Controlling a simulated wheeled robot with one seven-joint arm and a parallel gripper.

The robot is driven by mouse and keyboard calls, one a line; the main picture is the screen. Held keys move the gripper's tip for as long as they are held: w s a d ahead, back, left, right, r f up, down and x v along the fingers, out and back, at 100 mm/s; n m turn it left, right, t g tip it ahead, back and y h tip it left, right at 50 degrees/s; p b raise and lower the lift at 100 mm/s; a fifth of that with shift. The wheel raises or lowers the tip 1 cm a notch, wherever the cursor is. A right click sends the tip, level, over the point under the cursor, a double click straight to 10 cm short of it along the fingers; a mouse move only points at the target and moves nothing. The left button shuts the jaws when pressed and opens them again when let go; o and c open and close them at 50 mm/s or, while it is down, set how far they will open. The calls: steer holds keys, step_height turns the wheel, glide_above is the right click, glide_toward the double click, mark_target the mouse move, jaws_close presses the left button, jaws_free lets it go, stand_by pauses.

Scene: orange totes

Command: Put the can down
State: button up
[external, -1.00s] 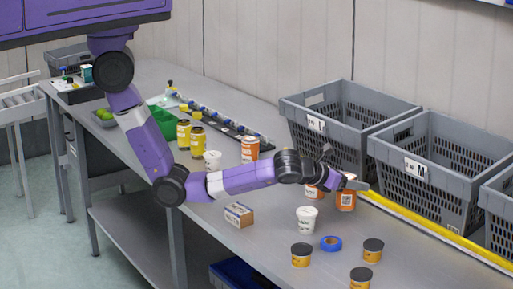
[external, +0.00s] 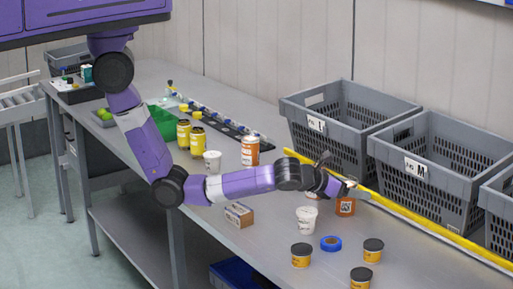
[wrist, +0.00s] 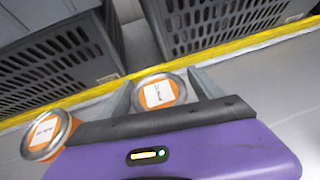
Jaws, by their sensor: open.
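An orange can (external: 345,208) with a white label stands on the grey table below my gripper, near the yellow strip. The wrist view shows a can's silver-rimmed lid (wrist: 158,92) between my two grey fingers. My gripper (external: 337,171) is open around it, with a finger on each side; contact cannot be made out. A second orange can (wrist: 45,135) stands just left of the fingers in the wrist view. In the external view, my wrist hides most of that second can.
Grey crates (external: 345,140) line the back behind a yellow strip (external: 400,207). A white tub (external: 306,222), blue tape roll (external: 330,243), small box (external: 239,214) and dark-lidded jars (external: 301,256) stand in front. An orange-and-white can (external: 250,151) is farther left.

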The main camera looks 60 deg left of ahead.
steer(key=v, duration=1.2)
stand_by(0.3)
